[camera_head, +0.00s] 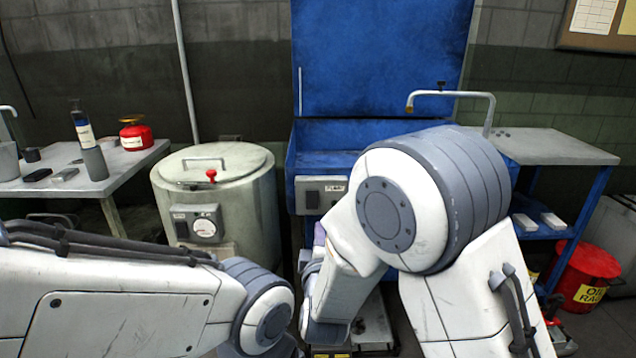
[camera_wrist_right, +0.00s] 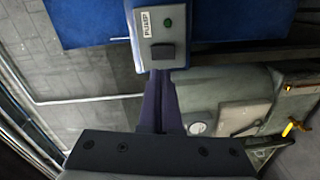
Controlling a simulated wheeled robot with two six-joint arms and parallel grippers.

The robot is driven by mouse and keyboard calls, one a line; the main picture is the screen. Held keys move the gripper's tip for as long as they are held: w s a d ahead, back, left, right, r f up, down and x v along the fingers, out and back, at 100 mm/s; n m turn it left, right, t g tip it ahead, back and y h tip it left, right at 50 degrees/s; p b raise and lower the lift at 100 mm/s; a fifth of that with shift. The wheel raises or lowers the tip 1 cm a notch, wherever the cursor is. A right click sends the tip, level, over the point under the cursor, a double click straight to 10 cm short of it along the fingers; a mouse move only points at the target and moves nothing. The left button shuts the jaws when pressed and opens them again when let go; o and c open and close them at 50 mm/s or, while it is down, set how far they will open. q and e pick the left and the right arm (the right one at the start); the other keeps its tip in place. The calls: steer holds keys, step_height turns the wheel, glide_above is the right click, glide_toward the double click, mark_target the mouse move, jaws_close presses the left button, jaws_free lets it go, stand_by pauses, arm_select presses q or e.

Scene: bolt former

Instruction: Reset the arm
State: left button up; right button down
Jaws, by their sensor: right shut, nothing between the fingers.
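My right arm (camera_head: 380,215) reaches forward and bends down in front of the blue washer. My right gripper shows best in the right wrist view (camera_wrist_right: 160,85), its dark purple fingers shut with nothing between them. The fingertips appear right at the lower edge of a grey switch box (camera_wrist_right: 157,38) with a PUMP label and a green button; I cannot tell whether they touch it. In the head view only a bit of the right gripper shows below that box (camera_head: 322,192). My left arm (camera_head: 130,300) lies low at the left; its gripper is out of view.
The blue washer (camera_head: 380,60) has its lid raised, with a bent tap (camera_head: 450,93) at its right. A grey drum (camera_head: 222,200) with a gauge stands left of it. A side table (camera_head: 95,185) holds bottles and a red can (camera_head: 135,137). A red bin (camera_head: 583,275) stands right.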

steer(key=s+d+f+m+g, duration=0.4)
steer(key=d+f+m+g, duration=0.3)
steer(key=d+m, duration=0.15)
steer(key=s+d+f+m+g+h, duration=0.1)
steer(key=s+d+f+m+g, duration=0.1)
steer(key=s+d+m+g, duration=0.35)
steer(key=s+d+f+m+g, duration=0.1)
steer(key=s+d+m+g, duration=0.15)
steer(key=s+d, duration=0.55)
steer(key=s+a+r+n+g+y, duration=0.1)
steer(key=s+a+r+n, duration=0.2)
steer(key=s+a, duration=0.5)
steer(key=s+a+r+n+g, duration=0.1)
steer(key=s+a+r+n, duration=0.1)
steer(key=s+a+n, duration=0.4)
step_height(320, 180, up, 25)
steer(key=s+a+m+p, duration=0.2)
steer(key=p, duration=2.2)
steer(key=shift+s+f, duration=0.15)
steer(key=shift+f, duration=0.05)
